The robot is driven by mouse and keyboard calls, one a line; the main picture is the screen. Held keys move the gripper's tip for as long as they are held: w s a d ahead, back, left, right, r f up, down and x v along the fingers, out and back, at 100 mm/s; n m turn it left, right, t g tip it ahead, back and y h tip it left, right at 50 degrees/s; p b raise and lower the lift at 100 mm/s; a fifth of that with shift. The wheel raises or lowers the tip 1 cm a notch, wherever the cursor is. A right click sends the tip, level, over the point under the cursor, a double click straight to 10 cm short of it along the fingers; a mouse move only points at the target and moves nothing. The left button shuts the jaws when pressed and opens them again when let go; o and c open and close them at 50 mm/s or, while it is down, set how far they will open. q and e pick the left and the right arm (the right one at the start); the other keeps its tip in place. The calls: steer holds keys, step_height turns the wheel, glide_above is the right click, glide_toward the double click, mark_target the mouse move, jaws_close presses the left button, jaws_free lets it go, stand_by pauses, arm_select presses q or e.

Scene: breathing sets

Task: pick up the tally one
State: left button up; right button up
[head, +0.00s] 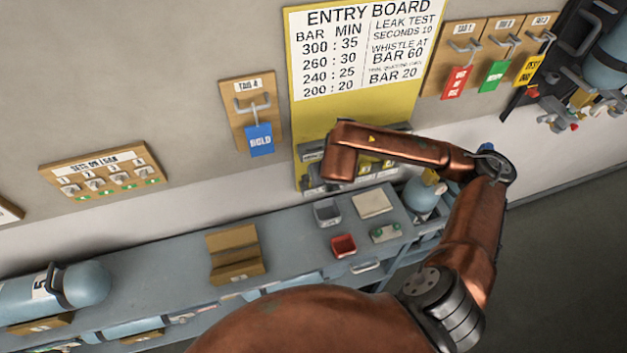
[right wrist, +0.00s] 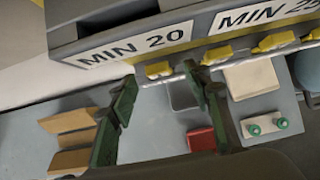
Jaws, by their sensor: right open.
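Several small yellow tallies sit along a rail at the foot of the entry board in the right wrist view, one of them a yellow tally (right wrist: 158,69) close beyond my fingers. I cannot read numbers on them, so I cannot tell which is tally one. In the head view my right arm covers much of the lower entry board (head: 352,100), and yellow bits show under the forearm. My right gripper (right wrist: 163,82) is open, its green fingers apart with nothing between them, just short of the rail. My left gripper is not in view.
Below on the grey bench are a grey tray (head: 327,212), red tray (head: 343,245), cream pad (head: 372,204), green-knobbed box (head: 385,233) and brown stand (head: 236,253). A ledge marked MIN 20 (right wrist: 135,45) overhangs the tallies. Tag boards hang on the wall either side.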

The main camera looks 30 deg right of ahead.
steer(key=p+x, duration=0.1)
steer(key=x, duration=0.4)
steer(key=shift+w+a, duration=0.1)
steer(key=shift+w, duration=0.1)
steer(key=c, duration=1)
